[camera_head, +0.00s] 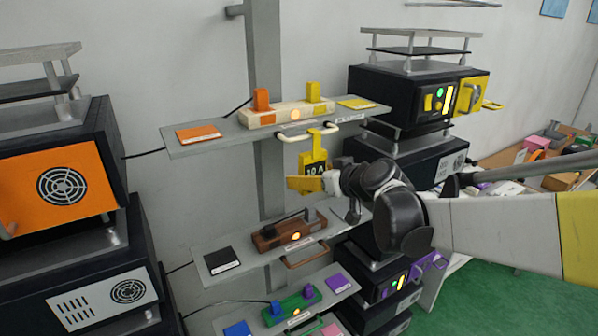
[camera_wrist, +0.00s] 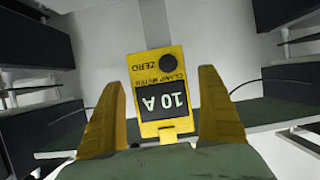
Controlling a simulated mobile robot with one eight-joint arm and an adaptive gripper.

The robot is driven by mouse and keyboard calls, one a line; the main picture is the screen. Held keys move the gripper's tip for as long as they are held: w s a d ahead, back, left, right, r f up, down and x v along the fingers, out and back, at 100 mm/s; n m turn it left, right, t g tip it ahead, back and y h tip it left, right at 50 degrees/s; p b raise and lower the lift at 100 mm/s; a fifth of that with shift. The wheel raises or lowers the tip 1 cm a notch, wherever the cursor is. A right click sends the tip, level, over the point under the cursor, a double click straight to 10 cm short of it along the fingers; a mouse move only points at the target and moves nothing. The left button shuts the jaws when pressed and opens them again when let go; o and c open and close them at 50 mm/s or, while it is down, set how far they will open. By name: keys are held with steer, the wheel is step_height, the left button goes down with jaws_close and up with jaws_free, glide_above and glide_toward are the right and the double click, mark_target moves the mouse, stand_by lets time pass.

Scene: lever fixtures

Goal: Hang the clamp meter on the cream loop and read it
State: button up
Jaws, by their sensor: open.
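The yellow clamp meter (camera_head: 314,160) hangs upright under the front edge of the top shelf. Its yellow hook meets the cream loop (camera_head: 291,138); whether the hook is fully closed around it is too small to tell. In the wrist view the clamp meter (camera_wrist: 156,68) shows a dark display reading "10 A", upside down, with a round dark knob marked ZERO. My gripper (camera_head: 309,184) is by the meter's lower part. In the wrist view my gripper (camera_wrist: 163,85) is open, its yellow fingers on either side of the meter with gaps to both.
The top shelf (camera_head: 190,148) carries a cream fixture (camera_head: 272,117) with orange and yellow levers. Below are a brown fixture (camera_head: 290,232) with a brown loop (camera_head: 306,257) and a green fixture (camera_head: 292,307). Black equipment cabinets flank the shelves on both sides.

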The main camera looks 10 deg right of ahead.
steer(key=v, duration=1.2)
steer(key=s+a+f+m+g+h+b, duration=0.1)
steer(key=s+f+g+b, duration=0.1)
steer(key=s+f+b, duration=0.4)
steer(key=s+a+f+m+g+h+b, duration=0.1)
steer(key=s+f+b, duration=0.6)
steer(key=f+b, duration=1)
steer(key=s+a+f+m+g+h+b, duration=0.1)
steer(key=s+f+b, duration=0.5)
steer(key=f, duration=1.8)
steer(key=g+h+b, duration=0.1)
steer(key=g+b, duration=0.1)
steer(key=b, duration=0.3)
steer(key=shift+a+f+m, duration=0.2)
steer(key=shift+f+m, duration=0.1)
steer(key=shift+f, duration=0.05)
